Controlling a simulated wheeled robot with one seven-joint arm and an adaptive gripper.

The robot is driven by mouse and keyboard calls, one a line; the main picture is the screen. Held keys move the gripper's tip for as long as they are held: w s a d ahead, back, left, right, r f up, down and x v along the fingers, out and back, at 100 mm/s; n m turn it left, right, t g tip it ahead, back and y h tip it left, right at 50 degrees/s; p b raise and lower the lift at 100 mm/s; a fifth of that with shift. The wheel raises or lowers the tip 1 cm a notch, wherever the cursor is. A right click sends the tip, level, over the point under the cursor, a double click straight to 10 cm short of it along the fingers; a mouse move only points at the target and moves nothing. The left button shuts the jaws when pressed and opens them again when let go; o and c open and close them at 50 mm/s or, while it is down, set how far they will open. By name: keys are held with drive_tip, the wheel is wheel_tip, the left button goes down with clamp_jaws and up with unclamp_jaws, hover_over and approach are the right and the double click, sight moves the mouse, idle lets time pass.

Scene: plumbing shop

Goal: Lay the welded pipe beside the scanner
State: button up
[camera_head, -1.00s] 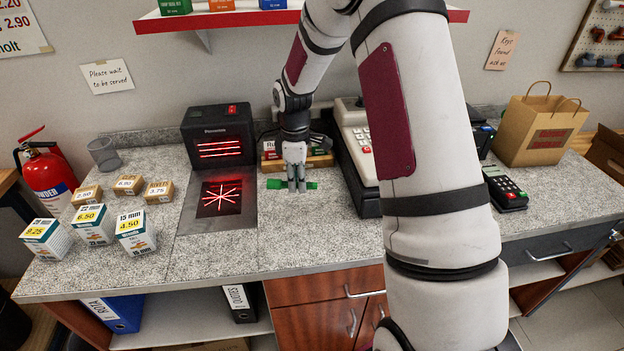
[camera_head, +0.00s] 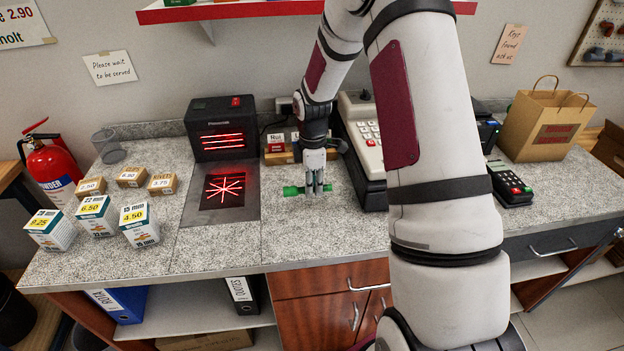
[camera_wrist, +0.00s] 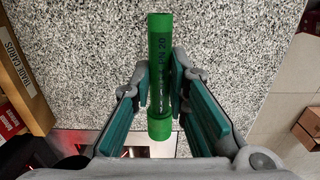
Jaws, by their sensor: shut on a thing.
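The pipe is to the right of the plate.
A cash register (camera_head: 362,130) stands close on the right, with a card terminal (camera_head: 510,184) beyond it. A wooden box (camera_head: 280,158) of small packs is behind my gripper. Several priced boxes (camera_head: 97,214) stand at the left. The counter (camera_head: 320,235) in front is clear.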

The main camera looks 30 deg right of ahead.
sight(313, 205)
drive_tip(key=shift+f+b, duration=0.45)
drive_tip(key=shift+f, duration=1.55)
drive_tip(key=o, duration=0.9)
